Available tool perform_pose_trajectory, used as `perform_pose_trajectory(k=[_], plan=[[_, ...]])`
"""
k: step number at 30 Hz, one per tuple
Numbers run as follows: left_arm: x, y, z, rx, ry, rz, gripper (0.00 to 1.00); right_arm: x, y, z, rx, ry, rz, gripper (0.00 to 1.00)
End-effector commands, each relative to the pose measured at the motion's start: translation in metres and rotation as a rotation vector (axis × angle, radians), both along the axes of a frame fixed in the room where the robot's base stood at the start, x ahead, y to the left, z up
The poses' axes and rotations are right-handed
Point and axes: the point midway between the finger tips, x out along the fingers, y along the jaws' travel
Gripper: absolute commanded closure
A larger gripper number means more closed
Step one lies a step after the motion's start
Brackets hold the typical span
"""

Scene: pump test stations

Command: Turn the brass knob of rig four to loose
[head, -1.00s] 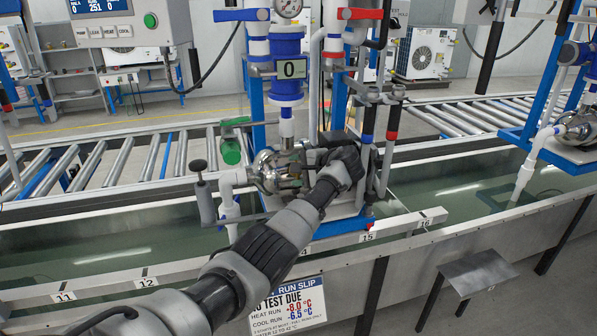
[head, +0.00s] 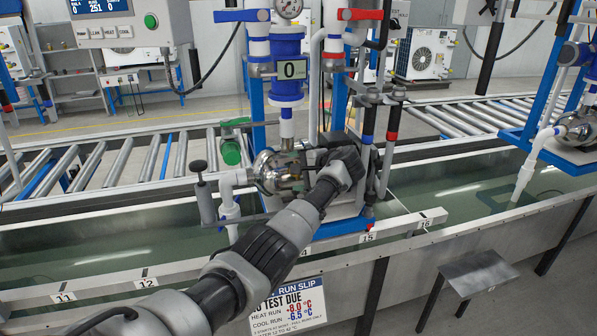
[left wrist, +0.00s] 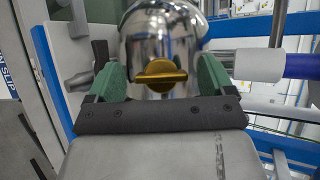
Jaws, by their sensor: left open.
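The brass knob (left wrist: 161,75) sits on the front of a polished round steel pump housing (left wrist: 150,30) in the left wrist view. Its bar lies roughly level. My left gripper (left wrist: 160,67) is open, with one green finger on each side of the knob and gaps between. I cannot tell whether the fingertips reach the knob's depth. In the head view the pump housing (head: 265,172) shows beside my left gripper (head: 290,180), and the knob is hidden by the gripper and wrist. My right gripper is not in view.
A green-handled part (head: 231,151) is behind left. A water trough (head: 120,245) runs below. Another rig (head: 580,125) stands at the right.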

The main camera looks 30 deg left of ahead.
Motion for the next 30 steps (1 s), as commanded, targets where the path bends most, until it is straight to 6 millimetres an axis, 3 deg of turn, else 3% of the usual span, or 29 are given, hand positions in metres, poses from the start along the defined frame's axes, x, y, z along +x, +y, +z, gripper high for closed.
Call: perform_pose_trajectory(k=[5, 12, 18, 30], plan=[[-0.001, -0.016, 0.008, 0.001, -0.003, -0.003, 0.17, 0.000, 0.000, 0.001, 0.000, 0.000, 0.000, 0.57], [-0.006, -0.061, 0.029, -0.001, -0.002, -0.003, 0.17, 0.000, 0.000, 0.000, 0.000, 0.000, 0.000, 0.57], [-0.010, -0.087, 0.042, -0.001, 0.000, -0.002, 0.17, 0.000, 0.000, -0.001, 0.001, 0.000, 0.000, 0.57], [-0.011, -0.096, 0.047, -0.001, 0.000, 0.000, 0.17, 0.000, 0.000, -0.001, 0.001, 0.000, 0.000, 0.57]])
